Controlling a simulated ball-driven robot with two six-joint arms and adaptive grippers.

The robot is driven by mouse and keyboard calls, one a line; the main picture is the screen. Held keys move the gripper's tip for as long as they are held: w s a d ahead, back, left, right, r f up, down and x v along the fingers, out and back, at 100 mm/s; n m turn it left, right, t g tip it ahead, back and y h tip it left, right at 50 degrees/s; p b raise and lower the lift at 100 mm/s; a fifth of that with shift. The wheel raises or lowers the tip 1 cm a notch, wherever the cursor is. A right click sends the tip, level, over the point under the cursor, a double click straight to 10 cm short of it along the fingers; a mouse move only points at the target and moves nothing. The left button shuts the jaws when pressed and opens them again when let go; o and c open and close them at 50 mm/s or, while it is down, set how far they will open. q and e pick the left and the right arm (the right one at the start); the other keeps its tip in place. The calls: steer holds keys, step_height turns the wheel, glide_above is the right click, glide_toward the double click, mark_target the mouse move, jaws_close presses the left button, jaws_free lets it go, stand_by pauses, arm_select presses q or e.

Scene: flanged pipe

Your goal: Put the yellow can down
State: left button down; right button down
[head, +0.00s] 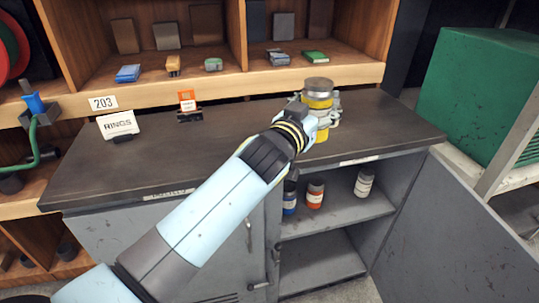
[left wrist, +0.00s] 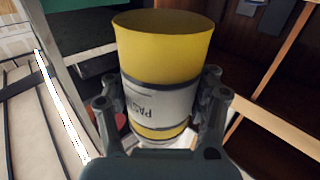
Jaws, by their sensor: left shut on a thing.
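The yellow can (head: 317,101) has a grey top and a pale label band, and it stands roughly upright over the right part of the dark worktop (head: 230,150). My left gripper (head: 322,116) is shut on it around its middle. The can fills the centre of the left wrist view (left wrist: 160,50), yellow with a grey-white label whose lettering is upside down, between the two fingers (left wrist: 158,112). Whether the can's base touches the worktop cannot be told. My right gripper is not in view.
A white RINGS card (head: 117,124) and an orange tag (head: 187,104) stand on the worktop's left half. Small items lie on the shelf (head: 220,86) behind. Below, an open cabinet holds blue, red and white cans (head: 315,194). The worktop right of the can is clear.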

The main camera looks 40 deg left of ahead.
arm_select(q)
steer(key=shift+a+f+b, duration=2.7)
steer(key=shift+a+f, duration=0.05)
steer(key=shift+a, duration=0.15)
steer(key=shift+a+f+b, duration=2.7)
steer(key=shift+a+f, duration=0.05)
steer(key=shift+a, duration=0.15)
steer(key=shift+c, duration=1.6)
jaws_free()
